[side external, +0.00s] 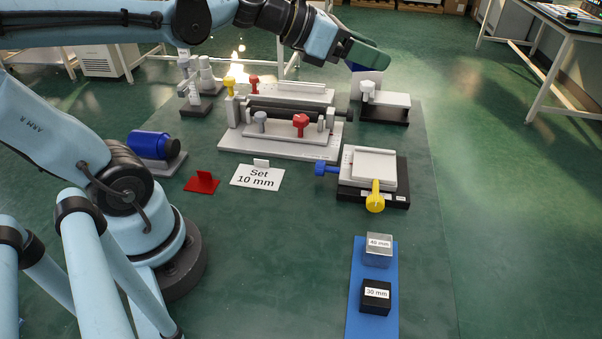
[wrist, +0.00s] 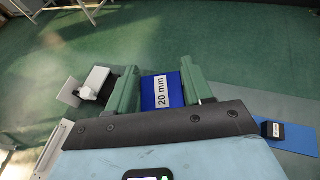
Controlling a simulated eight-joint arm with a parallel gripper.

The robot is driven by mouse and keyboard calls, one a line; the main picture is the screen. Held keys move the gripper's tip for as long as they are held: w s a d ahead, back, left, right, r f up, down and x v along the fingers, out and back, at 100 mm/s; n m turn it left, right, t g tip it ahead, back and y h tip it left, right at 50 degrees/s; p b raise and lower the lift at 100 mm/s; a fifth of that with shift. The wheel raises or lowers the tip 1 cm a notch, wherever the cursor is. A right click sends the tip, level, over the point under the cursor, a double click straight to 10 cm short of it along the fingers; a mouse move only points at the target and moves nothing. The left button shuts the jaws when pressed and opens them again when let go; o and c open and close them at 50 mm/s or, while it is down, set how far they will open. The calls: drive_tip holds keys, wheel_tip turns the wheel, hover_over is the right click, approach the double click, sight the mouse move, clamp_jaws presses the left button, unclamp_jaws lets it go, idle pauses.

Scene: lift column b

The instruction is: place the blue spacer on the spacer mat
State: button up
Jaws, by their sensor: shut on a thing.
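My gripper (side external: 366,58) is at the top of the side external view, high above the table. It is shut on the blue spacer (wrist: 161,91), whose white label reads "20 mm" in the wrist view, between two green fingers. In the side view only a small blue part of the spacer (side external: 355,67) shows below the fingers. The blue spacer mat (side external: 359,262) lies at the lower right, far from my gripper. A silver 40 mm block (side external: 378,251) and a black 30 mm block (side external: 376,297) stand on it. In the wrist view the mat (wrist: 299,140) is at the right edge.
A grey vise-like fixture (side external: 280,148) with red and yellow knobs stands mid-table. A stage (side external: 374,168) with blue and yellow knobs sits between it and the mat. A grey-topped black device (side external: 385,108), a "Set 10 mm" card (side external: 257,178) and a blue cylinder (side external: 149,145) also stand there.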

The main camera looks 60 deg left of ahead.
drive_tip(key=a+r, duration=0.1)
drive_tip(key=s+a+r+n+y, duration=0.1)
drive_tip(key=shift+s+a+r, duration=0.1)
drive_tip(key=shift+a+r, duration=0.2)
drive_tip(key=s+d+f+m+g+h, duration=0.1)
drive_tip(key=d+f+m+g+h, duration=0.2)
drive_tip(key=d+f, duration=1)
drive_tip(key=d+m+h, duration=0.1)
drive_tip(key=m+h, duration=0.2)
drive_tip(key=shift+d+f+g, duration=0.25)
drive_tip(key=shift+f+g, duration=0.05)
hover_over(377, 166)
wheel_tip(377, 166, down, 7)
drive_tip(key=shift+r, duration=0.1)
drive_tip(key=shift+f, duration=1.9)
drive_tip(key=shift+f, duration=0.15)
